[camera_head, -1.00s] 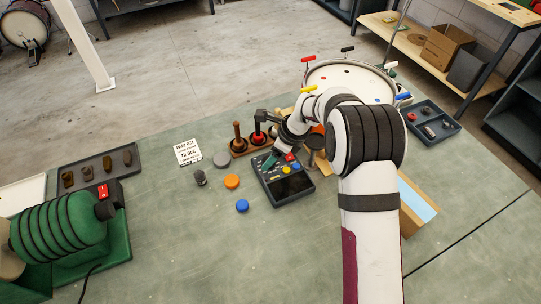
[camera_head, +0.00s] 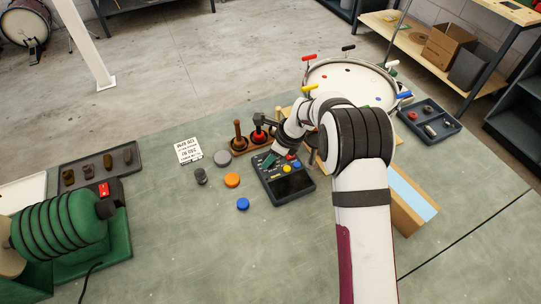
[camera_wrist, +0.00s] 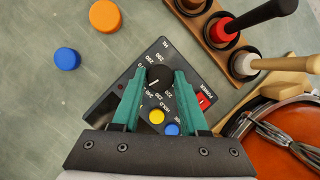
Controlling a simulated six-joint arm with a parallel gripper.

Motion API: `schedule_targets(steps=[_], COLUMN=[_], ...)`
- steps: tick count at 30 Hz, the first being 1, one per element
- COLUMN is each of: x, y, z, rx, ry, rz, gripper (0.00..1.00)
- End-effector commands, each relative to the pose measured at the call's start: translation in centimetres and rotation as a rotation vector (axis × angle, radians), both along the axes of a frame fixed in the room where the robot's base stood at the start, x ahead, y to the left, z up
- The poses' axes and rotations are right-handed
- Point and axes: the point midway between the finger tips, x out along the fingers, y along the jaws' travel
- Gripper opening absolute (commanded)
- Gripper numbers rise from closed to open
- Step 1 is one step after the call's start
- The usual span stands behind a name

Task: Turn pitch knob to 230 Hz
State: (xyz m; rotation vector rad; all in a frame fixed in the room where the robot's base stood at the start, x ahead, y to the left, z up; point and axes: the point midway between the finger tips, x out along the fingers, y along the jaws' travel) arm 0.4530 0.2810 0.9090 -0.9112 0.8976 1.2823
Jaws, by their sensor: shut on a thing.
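The black pitch knob (camera_wrist: 159,78) stands on a dark control box (camera_head: 297,184) on the green bench. A ring of small white numbers surrounds it, with an Hz mark beside. The knob's white pointer line aims toward the lower left in the wrist view, but I cannot tell the exact reading. My gripper (camera_wrist: 160,77) has its green fingers on both sides of the knob, shut on it. In the head view my gripper (camera_head: 268,160) is over the box's far left part and hides the knob.
A red power switch (camera_wrist: 203,101), a yellow button (camera_wrist: 156,116) and a blue button (camera_wrist: 172,129) sit close to the fingers. A wooden rack (camera_head: 239,150) with upright handles stands just behind the box. Orange (camera_head: 232,180) and blue (camera_head: 243,204) discs lie to the left.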

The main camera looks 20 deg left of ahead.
Motion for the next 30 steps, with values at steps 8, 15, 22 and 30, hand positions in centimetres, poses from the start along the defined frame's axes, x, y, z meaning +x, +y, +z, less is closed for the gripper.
schedule_targets(steps=[8, 15, 22, 30], x=[0.05, 0.20, 0.36, 0.49], y=[-0.05, -0.11, -0.09, -0.05], z=[0.03, 0.03, 0.00, -0.03], rx=[0.000, 0.000, -0.001, -0.001], ry=[0.000, 0.000, -0.001, 0.000], rz=[0.041, 0.193, 0.409, 0.664], gripper=[0.00, 0.00, 0.00, 0.00])
